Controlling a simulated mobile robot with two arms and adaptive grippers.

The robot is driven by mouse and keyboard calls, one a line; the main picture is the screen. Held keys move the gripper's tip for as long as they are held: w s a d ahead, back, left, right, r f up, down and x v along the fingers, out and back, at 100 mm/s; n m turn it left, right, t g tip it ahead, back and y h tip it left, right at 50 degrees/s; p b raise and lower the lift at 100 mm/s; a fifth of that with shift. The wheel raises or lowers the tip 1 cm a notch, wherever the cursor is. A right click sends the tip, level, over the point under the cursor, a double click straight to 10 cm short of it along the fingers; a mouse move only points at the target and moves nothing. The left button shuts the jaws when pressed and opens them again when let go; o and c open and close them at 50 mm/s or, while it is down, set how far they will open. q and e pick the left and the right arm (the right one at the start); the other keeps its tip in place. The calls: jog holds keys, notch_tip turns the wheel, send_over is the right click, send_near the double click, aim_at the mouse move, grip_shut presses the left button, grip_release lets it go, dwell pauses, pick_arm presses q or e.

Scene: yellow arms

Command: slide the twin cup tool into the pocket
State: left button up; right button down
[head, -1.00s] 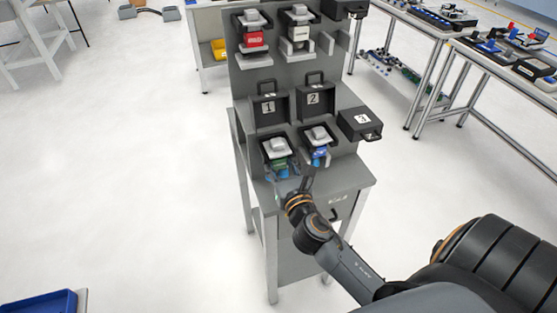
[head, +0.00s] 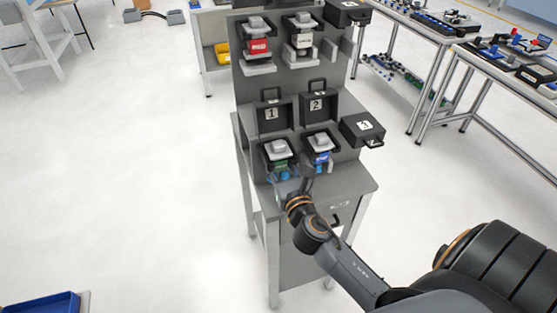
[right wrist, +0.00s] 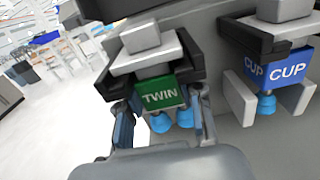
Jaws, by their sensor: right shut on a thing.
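The twin cup tool has a green block labelled TWIN (right wrist: 163,95), a light grey stepped top and two blue suction cups below. It also shows in the head view (head: 281,164), at the lower left bay of the station. Its grey top lies within the black frame of the pocket (right wrist: 198,62); I cannot tell how deep it sits. My right gripper (right wrist: 163,118) is shut on the twin cup tool, a finger on each side. In the head view the right gripper (head: 288,180) reaches in from the front. My left gripper is not in view.
The blue CUP tool (right wrist: 287,72) hangs in the bay just to the right, close to my gripper. Open lids 1 (head: 271,113) and 2 (head: 317,105) stand behind; lid 3 (head: 363,127) is at the right. A red tool (head: 258,46) hangs above.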

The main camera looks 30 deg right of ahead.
jog(key=shift+f, duration=0.3)
dwell(0.5)
jog(key=c, duration=0.8)
grip_release()
jog(key=shift+f, duration=0.1)
jog(key=shift+s, duration=0.1)
jog(key=v, duration=1.1)
jog(key=shift+s, duration=0.4)
